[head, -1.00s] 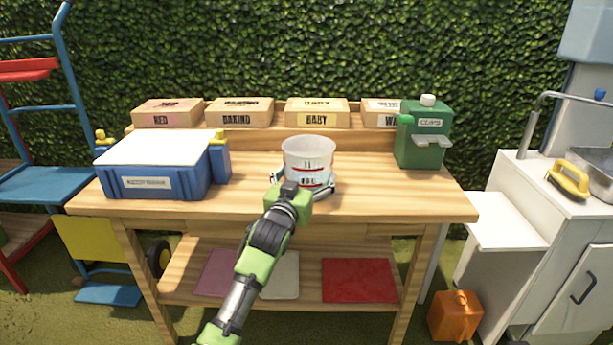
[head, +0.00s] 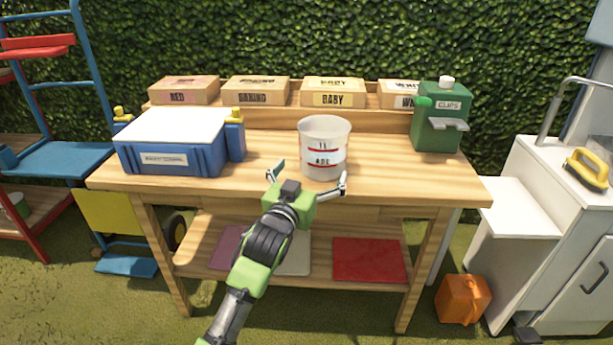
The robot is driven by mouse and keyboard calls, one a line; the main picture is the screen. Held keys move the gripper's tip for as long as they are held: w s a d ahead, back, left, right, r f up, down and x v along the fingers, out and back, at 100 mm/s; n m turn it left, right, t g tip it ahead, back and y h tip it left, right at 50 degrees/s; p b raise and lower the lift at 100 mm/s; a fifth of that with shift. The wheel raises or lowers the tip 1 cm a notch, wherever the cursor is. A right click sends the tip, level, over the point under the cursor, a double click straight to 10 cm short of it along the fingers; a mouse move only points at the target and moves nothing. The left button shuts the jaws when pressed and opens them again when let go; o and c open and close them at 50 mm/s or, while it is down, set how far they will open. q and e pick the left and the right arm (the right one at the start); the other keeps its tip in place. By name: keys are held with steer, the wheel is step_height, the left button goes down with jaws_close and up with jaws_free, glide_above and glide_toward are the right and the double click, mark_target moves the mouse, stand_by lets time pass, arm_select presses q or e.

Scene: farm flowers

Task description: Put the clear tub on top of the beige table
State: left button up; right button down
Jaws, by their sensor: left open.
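My left gripper (head: 307,178) is open at the table's front edge. Its two fingers are spread, one to the left of the tub and one at its lower right, and they appear clear of its wall. My right gripper is not in view.
A blue box with a white lid (head: 180,148) stands on the table's left. A green dispenser (head: 442,118) stands at the right. Several labelled boxes (head: 333,92) line the back shelf. An orange can (head: 463,300) sits on the grass. The table's front right is clear.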

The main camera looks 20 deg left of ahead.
arm_select(q)
steer(key=s+f+g, duration=0.3)
steer(key=s+f, duration=0.3)
steer(key=f, duration=0.5)
steer(key=s+d+f+m+g, duration=0.1)
steer(key=s+f+g, duration=0.2)
steer(key=s+f, duration=0.5)
steer(key=s+f+g, duration=0.3)
steer(key=s+f, duration=0.2)
steer(key=f, duration=0.8)
steer(key=s+f+g, duration=0.3)
steer(key=s+f, duration=0.5)
steer(key=s, duration=0.3)
steer(key=s+d+f+m+g, duration=0.1)
steer(key=s+f+g, duration=0.2)
steer(key=s+f, duration=0.5)
steer(key=s, duration=0.3)
steer(key=shift+s+d+f+h, duration=0.15)
steer(key=shift+s+d+h, duration=0.15)
steer(key=shift+s, duration=0.05)
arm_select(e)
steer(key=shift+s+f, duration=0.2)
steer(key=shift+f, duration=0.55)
